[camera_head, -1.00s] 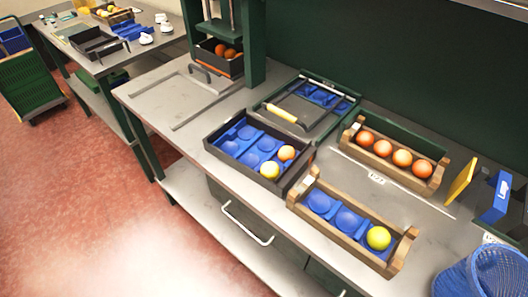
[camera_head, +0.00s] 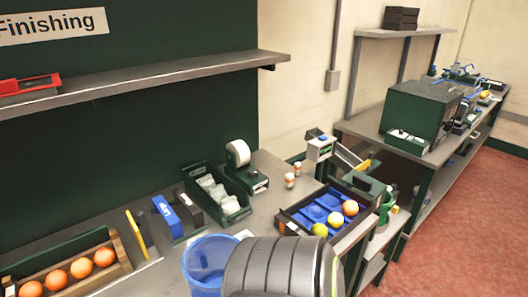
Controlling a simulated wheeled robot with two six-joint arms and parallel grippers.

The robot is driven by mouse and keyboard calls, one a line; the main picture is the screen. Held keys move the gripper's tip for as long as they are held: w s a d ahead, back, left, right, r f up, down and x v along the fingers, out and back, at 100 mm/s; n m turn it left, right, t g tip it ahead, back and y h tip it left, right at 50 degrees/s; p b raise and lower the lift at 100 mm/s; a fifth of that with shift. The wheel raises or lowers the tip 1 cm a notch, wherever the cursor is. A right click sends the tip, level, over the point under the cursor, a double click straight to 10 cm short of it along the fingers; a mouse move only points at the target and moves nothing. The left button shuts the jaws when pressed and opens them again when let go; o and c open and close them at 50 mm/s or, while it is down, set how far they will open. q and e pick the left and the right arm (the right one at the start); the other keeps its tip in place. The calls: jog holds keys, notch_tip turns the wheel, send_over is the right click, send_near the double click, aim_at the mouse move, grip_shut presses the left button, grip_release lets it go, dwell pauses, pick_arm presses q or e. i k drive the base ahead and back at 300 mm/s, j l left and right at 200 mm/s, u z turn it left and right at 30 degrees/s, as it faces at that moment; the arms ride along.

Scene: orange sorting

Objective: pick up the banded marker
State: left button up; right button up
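I cannot make out a banded marker in the head view. Two small orange-and-white upright items (camera_head: 290,180) stand on the bench right of the tape dispenser (camera_head: 240,155); they are too small to identify. Neither gripper is in view. A large dark ribbed shape, which looks like part of my own arm, fills the bottom middle and hides the bench edge behind it.
A blue mesh basket (camera_head: 207,265) stands at the bench front. A wooden rack (camera_head: 125,262) of oranges is at left. A green box (camera_head: 232,207) with white packets is behind. A blue-lined tray (camera_head: 313,213) with fruit is at right. A shelf (camera_head: 150,88) hangs above.

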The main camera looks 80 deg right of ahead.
aim_at(297, 166)
jog(key=z, duration=2.8)
jog(key=l, duration=1.1)
jog(key=k+z, duration=0.05)
jog(key=k, duration=0.05)
